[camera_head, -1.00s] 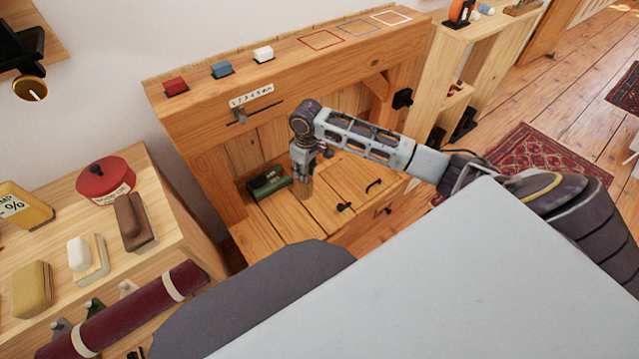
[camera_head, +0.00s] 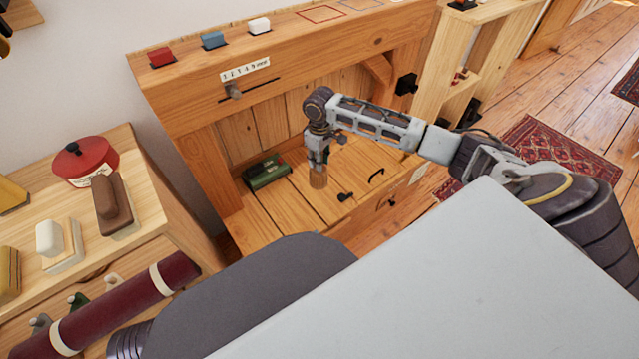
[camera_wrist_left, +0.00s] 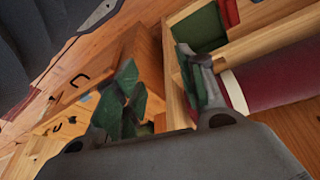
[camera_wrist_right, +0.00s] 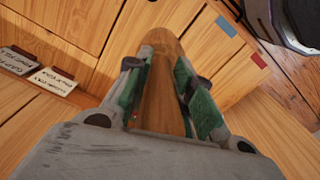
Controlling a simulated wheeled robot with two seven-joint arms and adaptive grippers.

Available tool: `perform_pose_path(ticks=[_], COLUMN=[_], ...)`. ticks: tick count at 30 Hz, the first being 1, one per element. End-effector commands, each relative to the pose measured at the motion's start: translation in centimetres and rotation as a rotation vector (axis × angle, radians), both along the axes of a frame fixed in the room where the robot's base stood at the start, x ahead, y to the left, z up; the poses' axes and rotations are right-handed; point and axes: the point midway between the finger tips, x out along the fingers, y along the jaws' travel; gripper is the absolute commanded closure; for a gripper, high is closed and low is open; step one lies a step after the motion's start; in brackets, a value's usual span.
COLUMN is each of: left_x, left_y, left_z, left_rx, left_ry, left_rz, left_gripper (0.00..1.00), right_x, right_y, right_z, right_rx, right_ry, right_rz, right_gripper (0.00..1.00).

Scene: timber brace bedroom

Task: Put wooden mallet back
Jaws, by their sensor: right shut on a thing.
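My right gripper (camera_head: 318,158) is shut on a wooden mallet (camera_head: 318,178), of which a light brown rounded piece shows below the fingers. The mallet (camera_wrist_right: 165,85) also shows between the green finger pads in the right wrist view; the rest of it is hidden. In the head view it is over the planked lower surface (camera_head: 283,207) of the wooden bench, left of a small black handle. I cannot tell whether it touches the planks. My left gripper (camera_wrist_left: 160,85) shows in the left wrist view with its green-padded fingers apart and nothing between them.
A dark green box (camera_head: 266,172) lies on the planks left of the mallet. The bench's upper beam (camera_head: 300,50) bears red, blue and white blocks and coloured outlines. A side cabinet (camera_head: 150,215) with a red tin (camera_head: 85,160) and brushes stands left. A maroon roll (camera_head: 120,305) is in front.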

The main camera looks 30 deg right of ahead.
Motion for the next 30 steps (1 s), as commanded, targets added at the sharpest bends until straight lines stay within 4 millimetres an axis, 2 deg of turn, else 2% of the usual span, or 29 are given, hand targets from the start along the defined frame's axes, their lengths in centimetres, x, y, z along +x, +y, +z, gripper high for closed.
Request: perform_pose_path(ticks=[19, 26, 30], left_x=[-0.1, -0.1, 0.1], left_y=[0.0, -0.3, -0.9], left_z=[0.5, 0.5, -1.3], left_rx=[-0.004, -0.020, -0.047], left_ry=[-0.007, -0.027, -0.051], left_rz=[-0.001, -0.003, -0.003], left_gripper=[0.60, 0.60, 0.60], right_x=[0.1, 0.0, 0.1], right_y=[-0.4, -0.4, -0.4], right_z=[-0.7, -3.2, -5.0], right_rx=[-0.002, -0.002, -0.002], right_ry=[0.002, 0.002, 0.002], right_rz=[-0.002, -0.002, -0.003], right_gripper=[1.00, 1.00, 1.00])
